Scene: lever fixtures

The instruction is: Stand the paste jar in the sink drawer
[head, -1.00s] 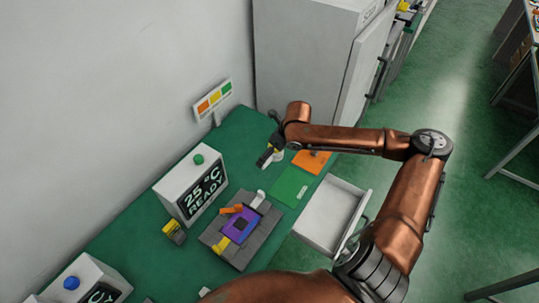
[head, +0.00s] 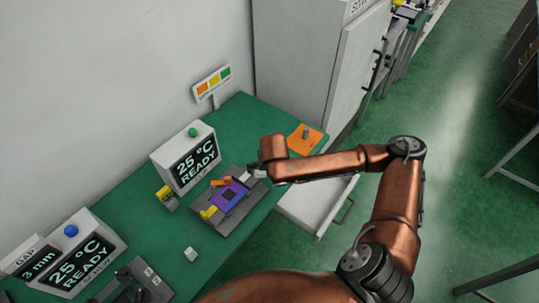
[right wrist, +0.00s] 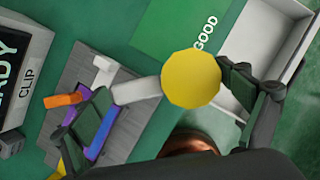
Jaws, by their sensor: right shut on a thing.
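The paste jar (right wrist: 190,80) shows in the right wrist view as a round yellow top; its body is mostly hidden. My right gripper (right wrist: 165,86) is shut on it, with dark fingers on either side, above the green bench. In the head view the right gripper (head: 258,171) is at the far edge of the lever fixture, and the jar cannot be made out. The sink drawer (head: 312,207) stands open off the bench's right side, partly covered by my arm. Its pale wall (right wrist: 290,62) shows at the upper right of the wrist view. My left gripper is not in view.
The grey lever fixture (head: 222,218) with a purple plate and orange and yellow parts lies below the gripper. A display box (head: 190,160) reads 25 °C READY. A green GOOD card (right wrist: 180,35) lies near the drawer. An orange card (head: 305,140) holds a small grey piece.

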